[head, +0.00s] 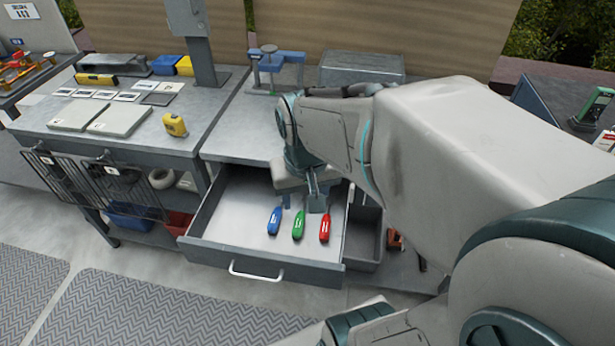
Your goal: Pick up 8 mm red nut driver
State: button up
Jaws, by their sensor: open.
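The red nut driver (325,228) lies in the open drawer (220,215), the rightmost of three drivers, with its handle toward the drawer front. Its far end is hidden by my gripper (317,203). A green driver (299,224) lies just left of it, and a blue driver (275,221) lies further left. My gripper points down into the drawer, close behind the red and green handles. It is open with nothing seen between its fingers. Its fingertips are small here, and I cannot tell whether they touch the red driver.
The drawer's white handle (256,271) faces the front. The workbench top (240,130) is above the drawer, with a blue vise (275,65) at its back. A yellow tape measure (175,124) sits to the left. My arm hides much of the right side.

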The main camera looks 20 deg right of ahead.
jog(key=w+d+f+m+g+b, duration=0.2)
jog(key=w+d+f+m, duration=0.3)
jog(key=w+d+f, duration=0.4)
jog(key=b, duration=0.1)
send_over(326, 223)
jog(key=shift+y, duration=0.3)
jog(key=f, duration=0.9)
jog(key=shift+w+d+f, duration=0.2)
jog(key=shift+d, duration=0.1)
jog(key=shift+s+a+f+b, duration=0.1)
jog(key=shift+a+f+b, duration=0.1)
jog(key=shift+f, duration=1.15)
jog(key=shift+s+a+f+b, duration=0.1)
jog(key=shift+f+b, duration=0.05)
jog(key=shift+f, duration=1.15)
jog(key=c, duration=1.1)
